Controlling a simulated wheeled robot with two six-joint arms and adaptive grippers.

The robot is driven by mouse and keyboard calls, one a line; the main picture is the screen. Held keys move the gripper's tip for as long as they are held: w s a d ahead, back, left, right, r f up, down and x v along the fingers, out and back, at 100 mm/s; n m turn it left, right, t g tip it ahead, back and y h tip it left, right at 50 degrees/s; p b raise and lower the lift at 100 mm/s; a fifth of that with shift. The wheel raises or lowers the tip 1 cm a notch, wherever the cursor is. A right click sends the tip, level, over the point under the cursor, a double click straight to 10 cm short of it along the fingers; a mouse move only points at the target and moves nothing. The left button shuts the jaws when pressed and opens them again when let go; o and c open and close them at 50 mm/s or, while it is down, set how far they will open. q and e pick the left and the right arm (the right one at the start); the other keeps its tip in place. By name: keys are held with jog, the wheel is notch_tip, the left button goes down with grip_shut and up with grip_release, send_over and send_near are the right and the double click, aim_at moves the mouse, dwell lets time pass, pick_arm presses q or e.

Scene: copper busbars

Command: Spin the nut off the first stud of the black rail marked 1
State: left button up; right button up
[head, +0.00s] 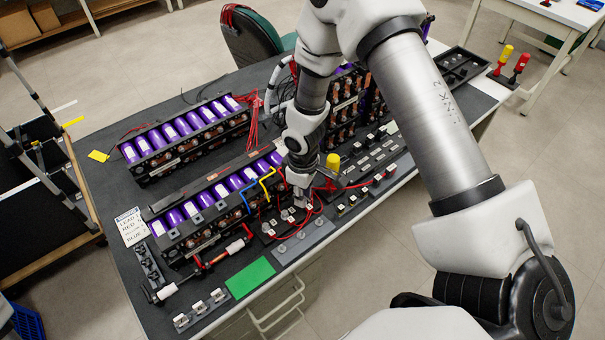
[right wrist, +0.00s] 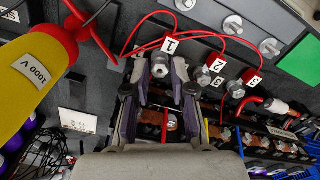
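In the right wrist view a silver nut on a stud (right wrist: 159,68) sits beside a white tag marked 1 (right wrist: 171,44). My right gripper (right wrist: 160,72) has one finger on each side of this nut, with visible space between the fingers. Whether either finger touches the nut is unclear. Two further nutted studs (right wrist: 236,89) stand to the right, by tags 2 and 3, with red leads near them. In the head view my right gripper (head: 298,196) points down at the front of the bench, partly hiding the black rail (head: 266,230) and its studs. My left gripper is not in view.
A yellow 1000 V tool (right wrist: 35,75) stands close left of my right gripper in the wrist view. Purple cell packs (head: 185,130) lie behind. A grey plate with discs (head: 304,240) and a green mat (head: 250,277) lie in front. Red leads loop around the studs.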

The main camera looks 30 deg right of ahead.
jog(key=shift+f, duration=0.1)
jog(key=m+b, duration=0.3)
jog(key=m, duration=0.1)
jog(key=m+b, duration=0.2)
jog(key=shift+f+m+b, duration=0.3)
jog(key=shift+f, duration=0.1)
jog(key=shift+r+m+b, duration=0.15)
jog(key=shift+m+b, duration=0.25)
jog(key=shift+m, duration=0.5)
jog(key=shift+r+m, duration=0.2)
jog(key=shift+m, duration=0.4)
jog(key=shift+r, duration=0.2)
grip_shut()
jog(key=shift+r+p, duration=0.15)
jog(key=shift+p, duration=0.35)
jog(key=shift+r+n+p, duration=0.15)
jog(key=shift+n+p, duration=0.85)
jog(key=shift+n, duration=0.2)
jog(key=shift+f+n, duration=0.25)
jog(key=shift+n, duration=0.25)
jog(key=shift+r+n+p, duration=0.15)
jog(key=shift+n+p, duration=0.35)
jog(key=shift+p, duration=0.15)
jog(key=shift+n+p, duration=0.7)
jog(key=shift+n, duration=0.2)
jog(key=shift+f, duration=0.2)
